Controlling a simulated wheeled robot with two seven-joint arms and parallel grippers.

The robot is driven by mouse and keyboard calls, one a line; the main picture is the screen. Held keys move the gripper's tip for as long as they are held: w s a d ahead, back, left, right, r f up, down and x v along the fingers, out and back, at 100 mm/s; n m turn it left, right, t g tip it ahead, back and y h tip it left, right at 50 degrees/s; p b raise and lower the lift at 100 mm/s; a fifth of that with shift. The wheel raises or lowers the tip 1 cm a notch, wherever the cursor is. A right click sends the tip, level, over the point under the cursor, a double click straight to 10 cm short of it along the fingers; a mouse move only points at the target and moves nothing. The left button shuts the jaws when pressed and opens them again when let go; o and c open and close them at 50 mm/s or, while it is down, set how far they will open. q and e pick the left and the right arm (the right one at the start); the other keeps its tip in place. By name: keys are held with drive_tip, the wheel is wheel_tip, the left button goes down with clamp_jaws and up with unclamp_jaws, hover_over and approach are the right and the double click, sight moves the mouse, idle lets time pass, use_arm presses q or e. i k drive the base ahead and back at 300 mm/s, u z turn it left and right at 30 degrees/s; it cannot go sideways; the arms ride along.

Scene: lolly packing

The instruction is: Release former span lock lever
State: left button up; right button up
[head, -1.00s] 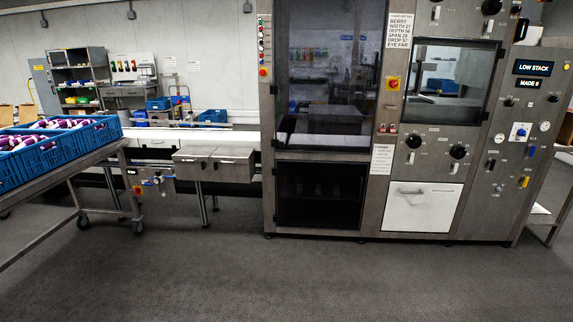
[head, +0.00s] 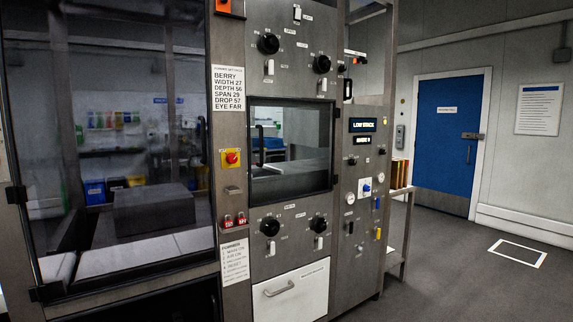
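The former panel (head: 290,90) of the machine faces me in the middle of the head view. Black knobs sit above (head: 268,43) and below (head: 270,227) its small window. Small pale lock levers stand under the upper left knob (head: 269,67), the upper right knob (head: 321,85), the lower left knob (head: 271,249) and the lower right knob (head: 319,243). The small labels are too blurred to tell which lever is span. A settings card (head: 229,88) reads berry, width 27, depth 56, span 29, drop 57, eye far. Neither gripper is in view.
A large glazed door (head: 130,150) fills the left. A red stop button (head: 231,158) is beside the panel, and a white drawer (head: 290,290) is below it. A display (head: 363,125) reads "LOW STACK". Open floor (head: 450,275) lies at the right, before a blue door (head: 442,135).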

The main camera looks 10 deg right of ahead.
sight(270, 63)
drive_tip(key=z, duration=0.5)
drive_tip(key=i, duration=1.75)
drive_tip(key=z, duration=0.25)
